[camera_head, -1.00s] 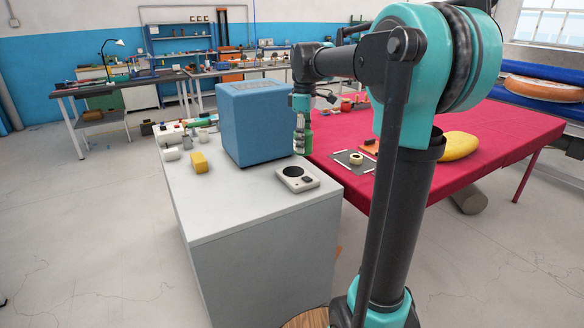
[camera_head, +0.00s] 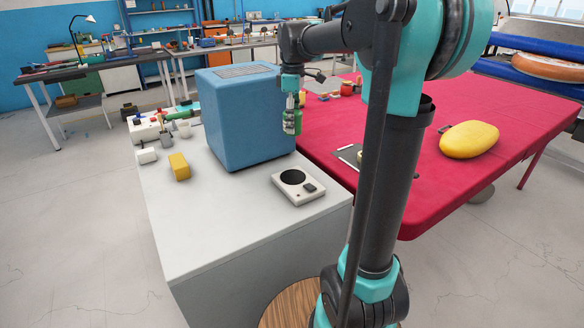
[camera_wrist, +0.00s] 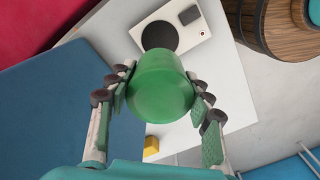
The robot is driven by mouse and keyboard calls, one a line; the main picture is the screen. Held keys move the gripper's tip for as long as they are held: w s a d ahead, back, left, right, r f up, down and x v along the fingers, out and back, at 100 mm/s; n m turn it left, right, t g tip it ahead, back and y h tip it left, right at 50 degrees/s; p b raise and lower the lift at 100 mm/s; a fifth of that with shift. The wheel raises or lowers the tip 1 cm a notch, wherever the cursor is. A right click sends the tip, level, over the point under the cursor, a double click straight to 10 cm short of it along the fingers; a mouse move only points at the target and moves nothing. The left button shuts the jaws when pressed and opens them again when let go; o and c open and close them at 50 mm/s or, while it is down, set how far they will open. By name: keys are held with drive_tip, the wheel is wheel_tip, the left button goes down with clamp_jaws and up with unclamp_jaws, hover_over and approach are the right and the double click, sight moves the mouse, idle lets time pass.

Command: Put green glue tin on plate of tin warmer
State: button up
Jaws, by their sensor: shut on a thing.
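The green glue tin (camera_head: 293,121) is held upright in my gripper (camera_head: 291,104), above the counter's right edge and beside the blue box. In the wrist view the green tin (camera_wrist: 161,88) sits between both fingers of my gripper (camera_wrist: 160,92). The tin warmer (camera_head: 299,189) is a flat white unit with a round dark plate (camera_head: 292,177) and a dark block at its corner. It lies on the counter in front of the tin, and its plate is empty. In the wrist view the warmer's plate (camera_wrist: 160,36) shows just beyond the tin.
A large blue box (camera_head: 238,120) stands on the white counter (camera_head: 215,215), behind the warmer. A yellow block (camera_head: 179,166) and small items lie at the counter's left. A red-covered table (camera_head: 420,190) with a yellow cushion (camera_head: 469,139) is at the right. The counter's front is clear.

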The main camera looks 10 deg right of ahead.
sight(293, 136)
wheel_tip(293, 136, down, 17)
drive_tip(key=shift+r, duration=0.1)
idle(0.4)
drive_tip(key=shift+f, duration=0.2)
drive_tip(key=o, duration=1.6)
drive_tip(key=shift+c, duration=0.2)
drive_tip(key=shift+r, duration=0.1)
wheel_tip(293, 136, up, 12)
drive_tip(key=shift+s+f, duration=0.1)
drive_tip(key=s+d+f+m, duration=0.1)
drive_tip(key=s+f+m, duration=0.1)
drive_tip(key=s+f, duration=0.1)
drive_tip(key=s+f+m+t, duration=0.1)
drive_tip(key=s+f+m, duration=0.1)
drive_tip(key=s+f, duration=0.1)
drive_tip(key=s+d+f+m+t, duration=0.1)
drive_tip(key=s+f+m, duration=0.2)
drive_tip(key=s, duration=0.2)
drive_tip(key=shift+s+d+f, duration=0.15)
drive_tip(key=shift+d+f, duration=0.05)
drive_tip(key=shift+d, duration=0.1)
drive_tip(key=s+d+f+m+t, duration=0.1)
drive_tip(key=s+f+m+t, duration=0.1)
drive_tip(key=s+f+m, duration=0.4)
drive_tip(key=s+f, duration=0.3)
drive_tip(key=s, duration=0.2)
drive_tip(key=shift+s+d+m, duration=0.25)
drive_tip(key=shift+s+m, duration=0.05)
